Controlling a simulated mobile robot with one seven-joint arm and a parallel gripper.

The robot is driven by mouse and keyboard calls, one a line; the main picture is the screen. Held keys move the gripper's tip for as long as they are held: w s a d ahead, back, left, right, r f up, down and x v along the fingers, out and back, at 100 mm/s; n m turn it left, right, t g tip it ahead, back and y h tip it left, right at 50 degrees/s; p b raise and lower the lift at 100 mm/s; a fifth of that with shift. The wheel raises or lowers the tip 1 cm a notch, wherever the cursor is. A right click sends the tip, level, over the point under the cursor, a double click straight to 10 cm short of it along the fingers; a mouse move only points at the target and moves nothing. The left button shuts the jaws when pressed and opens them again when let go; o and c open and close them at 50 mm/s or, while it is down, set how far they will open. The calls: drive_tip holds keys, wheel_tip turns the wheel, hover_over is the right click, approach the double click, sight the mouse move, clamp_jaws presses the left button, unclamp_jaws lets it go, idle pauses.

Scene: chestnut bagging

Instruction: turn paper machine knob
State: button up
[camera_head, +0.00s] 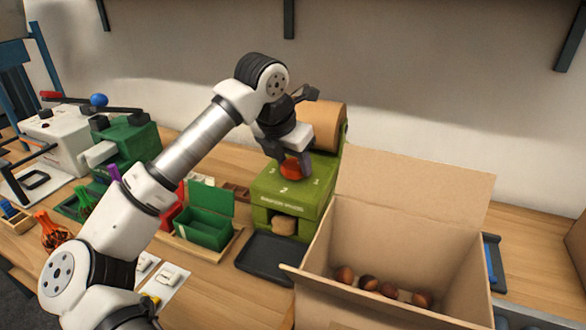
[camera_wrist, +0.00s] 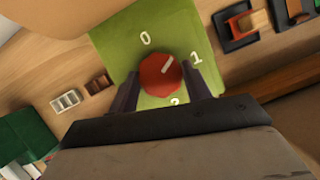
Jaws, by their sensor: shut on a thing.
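The paper machine (camera_head: 275,192) is a green box with a brown paper roll (camera_head: 325,124) at its back, standing on the wooden table. Its red knob (camera_head: 293,168) is on top, with numbers around it. In the wrist view the knob (camera_wrist: 161,74) shows a pale pointer mark directed up and right, between 0 and 1, nearer the 1. My gripper (camera_wrist: 160,80) points down over the machine, its two dark fingers on either side of the knob, shut on it. A piece of brown paper (camera_head: 284,225) shows in the machine's front opening.
An open cardboard box (camera_head: 400,230) with several chestnuts (camera_head: 368,283) stands to the right, close to the machine. A black tray (camera_head: 268,258) lies in front. Green and red boxes (camera_head: 205,220) stand left. Other machines (camera_head: 125,140) are at the far left.

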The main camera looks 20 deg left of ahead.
drive_tip(key=m+h, duration=0.1)
drive_tip(key=m, duration=0.2)
drive_tip(key=m+g+h, duration=0.1)
drive_tip(key=m, duration=0.2)
drive_tip(key=shift+w+a, duration=0.1)
drive_tip(key=shift+a, duration=0.05)
idle(0.4)
drive_tip(key=o, duration=1)
drive_tip(key=v, duration=1.3)
drive_tip(key=shift+w+a+r, duration=0.1)
drive_tip(key=shift+a+r, duration=0.05)
drive_tip(key=shift+r, duration=0.3)
